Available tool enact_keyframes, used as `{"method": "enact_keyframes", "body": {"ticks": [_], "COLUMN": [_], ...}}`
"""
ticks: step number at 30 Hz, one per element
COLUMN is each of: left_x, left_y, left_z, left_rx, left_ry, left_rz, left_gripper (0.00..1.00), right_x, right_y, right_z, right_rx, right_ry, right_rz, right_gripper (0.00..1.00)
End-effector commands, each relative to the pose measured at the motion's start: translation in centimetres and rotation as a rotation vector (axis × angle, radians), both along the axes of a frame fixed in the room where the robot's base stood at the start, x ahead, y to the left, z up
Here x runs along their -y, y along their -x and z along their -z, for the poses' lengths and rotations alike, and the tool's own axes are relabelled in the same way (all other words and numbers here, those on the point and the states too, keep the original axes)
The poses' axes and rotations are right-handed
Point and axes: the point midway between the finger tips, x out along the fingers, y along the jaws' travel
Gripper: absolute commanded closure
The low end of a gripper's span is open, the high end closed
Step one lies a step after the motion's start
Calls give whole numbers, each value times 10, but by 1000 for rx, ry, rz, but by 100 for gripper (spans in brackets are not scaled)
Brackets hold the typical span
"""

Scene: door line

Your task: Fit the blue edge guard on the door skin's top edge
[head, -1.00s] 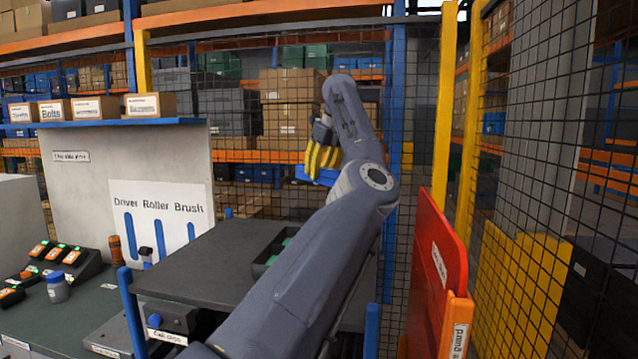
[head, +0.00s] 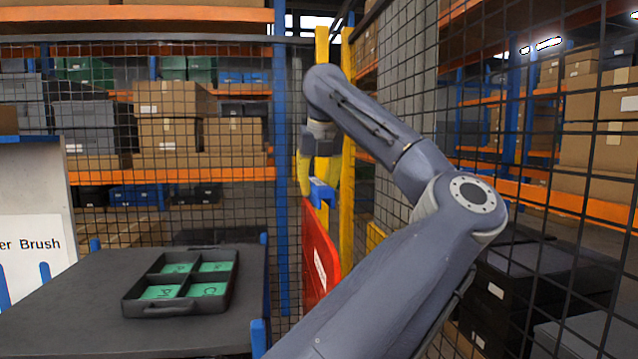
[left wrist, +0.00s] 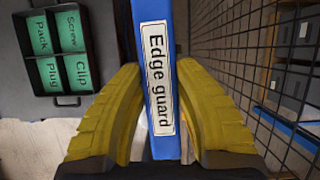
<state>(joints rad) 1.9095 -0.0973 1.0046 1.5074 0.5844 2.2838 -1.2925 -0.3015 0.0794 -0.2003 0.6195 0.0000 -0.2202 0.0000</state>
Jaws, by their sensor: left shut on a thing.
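The blue edge guard (head: 321,193) is held in the yellow fingers of my left gripper (head: 318,175). In the left wrist view the guard (left wrist: 158,25), labelled "Edge guard", runs upright between the two fingers of the gripper (left wrist: 158,78). The red door skin (head: 318,262) stands upright just below the guard in the head view. The guard's lower side meets the top of the door skin in the picture; whether they touch or the edge is inside the guard cannot be told. The door skin is not clearly visible in the left wrist view. My right gripper is out of view.
A black tray (head: 133,305) with green labelled compartments sits on a dark table (head: 60,310) at left; the tray also shows in the left wrist view (left wrist: 60,97). Blue posts, yellow posts and wire mesh stand behind and right of the door skin.

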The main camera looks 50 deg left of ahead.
Motion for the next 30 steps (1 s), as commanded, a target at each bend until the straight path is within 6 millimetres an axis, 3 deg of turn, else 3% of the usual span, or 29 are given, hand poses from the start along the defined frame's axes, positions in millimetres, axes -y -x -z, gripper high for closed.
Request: {"method": "enact_keyframes", "body": {"ticks": [8, 30], "left_x": [6, 6], "left_y": [6, 6], "left_z": [8, 57], "left_rx": [0, 0], "left_ry": [0, -2], "left_rz": [25, 27], "left_gripper": [100, 100], "right_x": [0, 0], "right_y": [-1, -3], "right_z": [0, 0], "right_rx": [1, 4], "right_ry": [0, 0], "right_rz": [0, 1], "right_gripper": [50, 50]}}
